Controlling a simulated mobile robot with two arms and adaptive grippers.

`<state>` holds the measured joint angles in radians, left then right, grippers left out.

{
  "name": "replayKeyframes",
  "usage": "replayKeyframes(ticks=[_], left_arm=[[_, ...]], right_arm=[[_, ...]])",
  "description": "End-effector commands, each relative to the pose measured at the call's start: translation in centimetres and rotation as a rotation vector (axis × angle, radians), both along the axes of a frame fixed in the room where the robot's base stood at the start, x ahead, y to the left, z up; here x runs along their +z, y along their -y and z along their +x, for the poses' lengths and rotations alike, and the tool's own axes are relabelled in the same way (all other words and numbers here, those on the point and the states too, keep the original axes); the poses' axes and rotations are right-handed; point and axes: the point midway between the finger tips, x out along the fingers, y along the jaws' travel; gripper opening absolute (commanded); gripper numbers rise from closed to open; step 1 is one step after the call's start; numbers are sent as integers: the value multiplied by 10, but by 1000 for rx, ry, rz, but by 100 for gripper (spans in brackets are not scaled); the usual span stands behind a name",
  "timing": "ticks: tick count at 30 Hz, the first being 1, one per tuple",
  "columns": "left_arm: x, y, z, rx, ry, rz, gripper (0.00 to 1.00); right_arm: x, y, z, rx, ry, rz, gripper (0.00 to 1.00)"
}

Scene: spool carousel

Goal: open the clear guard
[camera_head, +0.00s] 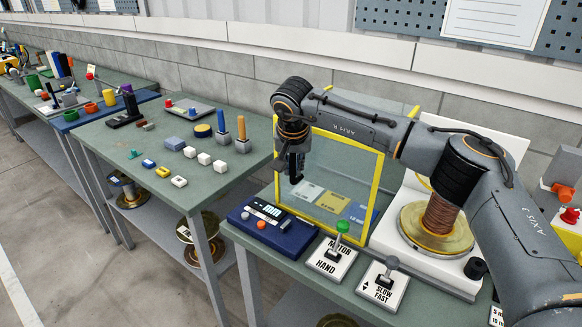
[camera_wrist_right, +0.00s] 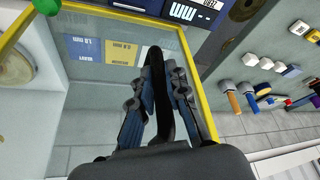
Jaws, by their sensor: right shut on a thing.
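The clear guard (camera_head: 347,170) is a see-through pane in a yellow frame, standing upright on the bench to the left of the copper wire spool (camera_head: 440,215). In the right wrist view the guard's pane (camera_wrist_right: 95,115) and yellow frame lie around and behind my fingers. My right gripper (camera_head: 294,176) is at the guard's left edge, pointing down. In the right wrist view my right gripper (camera_wrist_right: 158,85) is shut on the dark handle (camera_wrist_right: 152,60) of the guard. The fingers hide part of the handle. My left gripper is not in view.
A blue box with a display (camera_head: 268,225) sits in front of the guard. A MOTOR/HAND switch (camera_head: 331,258) and a SLOW/FAST switch (camera_head: 383,284) stand at the bench front. White blocks (camera_head: 204,159) and small parts lie on the left bench. My right arm crosses above the spool.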

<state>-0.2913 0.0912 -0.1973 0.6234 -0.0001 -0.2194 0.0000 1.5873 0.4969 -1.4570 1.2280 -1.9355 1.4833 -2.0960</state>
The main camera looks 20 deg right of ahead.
Motion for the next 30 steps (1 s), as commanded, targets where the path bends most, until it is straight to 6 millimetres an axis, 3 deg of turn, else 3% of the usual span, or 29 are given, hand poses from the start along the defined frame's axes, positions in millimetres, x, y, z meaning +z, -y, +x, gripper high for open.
replayKeyframes(ticks=[11, 12, 15, 25, 30], left_arm=[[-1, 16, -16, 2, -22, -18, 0], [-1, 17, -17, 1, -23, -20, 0], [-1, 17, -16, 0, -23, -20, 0], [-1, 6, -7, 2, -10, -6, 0], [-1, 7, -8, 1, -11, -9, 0]], right_arm=[[-1, 1, 0, -2, 0, -1, 0], [-1, 1, 0, -2, 0, -1, 18], [-1, 1, 0, -2, 0, -1, 37], [1, 0, -1, -1, -2, -1, 37], [20, -2, -7, 1, 2, -1, 37]])
